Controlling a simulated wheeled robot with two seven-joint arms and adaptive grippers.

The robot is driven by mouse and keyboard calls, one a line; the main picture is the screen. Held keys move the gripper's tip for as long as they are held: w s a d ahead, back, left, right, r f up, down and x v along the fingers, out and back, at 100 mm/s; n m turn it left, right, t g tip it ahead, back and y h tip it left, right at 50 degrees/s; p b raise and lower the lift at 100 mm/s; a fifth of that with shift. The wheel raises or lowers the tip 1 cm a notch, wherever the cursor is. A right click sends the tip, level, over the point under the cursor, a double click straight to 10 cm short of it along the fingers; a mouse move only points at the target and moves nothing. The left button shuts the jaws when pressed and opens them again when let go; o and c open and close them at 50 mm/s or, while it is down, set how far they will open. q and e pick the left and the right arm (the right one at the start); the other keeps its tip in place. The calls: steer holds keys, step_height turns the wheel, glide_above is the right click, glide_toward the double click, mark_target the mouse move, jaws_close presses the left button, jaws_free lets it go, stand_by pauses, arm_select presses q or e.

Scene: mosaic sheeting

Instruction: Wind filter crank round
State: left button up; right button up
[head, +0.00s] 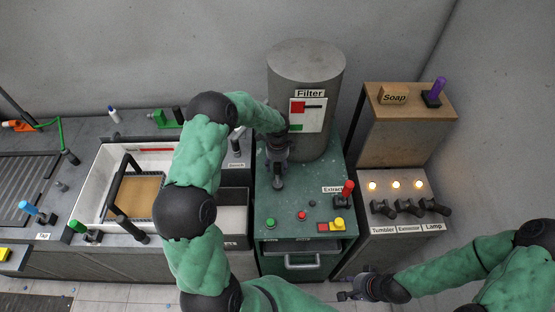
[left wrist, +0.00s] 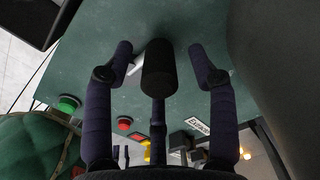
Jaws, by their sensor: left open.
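The grey filter cylinder (head: 305,75), labelled "Filter", stands at the back of the green cabinet top (head: 310,190). My left gripper (head: 278,168) is in front of its lower left side, pointing down. In the left wrist view the black crank handle (left wrist: 160,68), a cylinder on a thin stem, stands between the two fingers of my left gripper (left wrist: 160,62). The fingers are open, with a visible gap on each side. In the head view my gripper and arm hide most of the crank. My right gripper (head: 352,295) is low at the front, away from the filter; its jaws are too small to read.
A red-topped extractor lever (head: 347,189) and coloured buttons (head: 338,224) are at the cabinet's right and front. A switch box (head: 408,210) with lit lamps stands right, below the soap shelf (head: 405,97). A white sink tray (head: 97,190) is left.

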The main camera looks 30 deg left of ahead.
arm_select(q)
steer(key=shift+f, duration=0.4)
steer(key=shift+c, duration=0.3)
